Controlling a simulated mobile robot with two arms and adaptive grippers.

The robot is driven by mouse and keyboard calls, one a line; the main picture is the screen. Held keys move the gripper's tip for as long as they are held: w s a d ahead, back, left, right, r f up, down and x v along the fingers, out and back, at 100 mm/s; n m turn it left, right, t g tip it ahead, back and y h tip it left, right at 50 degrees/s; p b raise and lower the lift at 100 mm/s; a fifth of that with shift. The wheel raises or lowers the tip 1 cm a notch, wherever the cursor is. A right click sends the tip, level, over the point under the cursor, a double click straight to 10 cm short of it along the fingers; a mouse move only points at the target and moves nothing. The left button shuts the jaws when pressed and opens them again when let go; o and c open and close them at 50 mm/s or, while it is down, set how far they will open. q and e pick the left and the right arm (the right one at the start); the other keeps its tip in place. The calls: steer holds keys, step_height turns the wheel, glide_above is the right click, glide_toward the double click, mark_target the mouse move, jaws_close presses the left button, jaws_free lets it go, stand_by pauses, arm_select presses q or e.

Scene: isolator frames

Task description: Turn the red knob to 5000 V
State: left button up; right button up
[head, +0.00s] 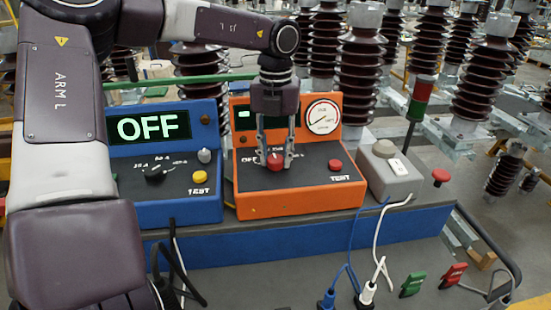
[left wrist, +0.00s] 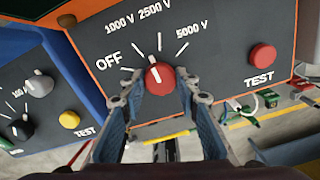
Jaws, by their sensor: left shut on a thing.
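The red knob (head: 275,160) is on the sloped dark panel of the orange box (head: 300,203). In the left wrist view the knob (left wrist: 159,79) sits below the marks OFF, 1000 V, 2500 V and 5000 V (left wrist: 192,28). Its white pointer line points up and slightly left, roughly between the 1000 V and 2500 V ticks, well short of 5000 V. My left gripper (head: 274,158) comes down from above, with its fingers on both sides of the knob, shut on it. The orange box's display (head: 245,115) is lit green but largely hidden by my gripper. My right gripper is not in view.
A red TEST button (head: 335,165) sits right of the knob, under a round dial (head: 323,117). A blue box (head: 165,205) showing OFF stands left, with its own knobs and yellow button. A grey box (head: 388,172) stands right. Cables hang over the bench front.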

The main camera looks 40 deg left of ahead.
mark_target(276, 158)
arm_select(q)
steer(key=m, duration=1.2)
steer(key=shift+m, duration=0.4)
stand_by(0.3)
steer(key=o, duration=1.2)
steer(key=shift+c, duration=0.2)
step_height(276, 158, up, 12)
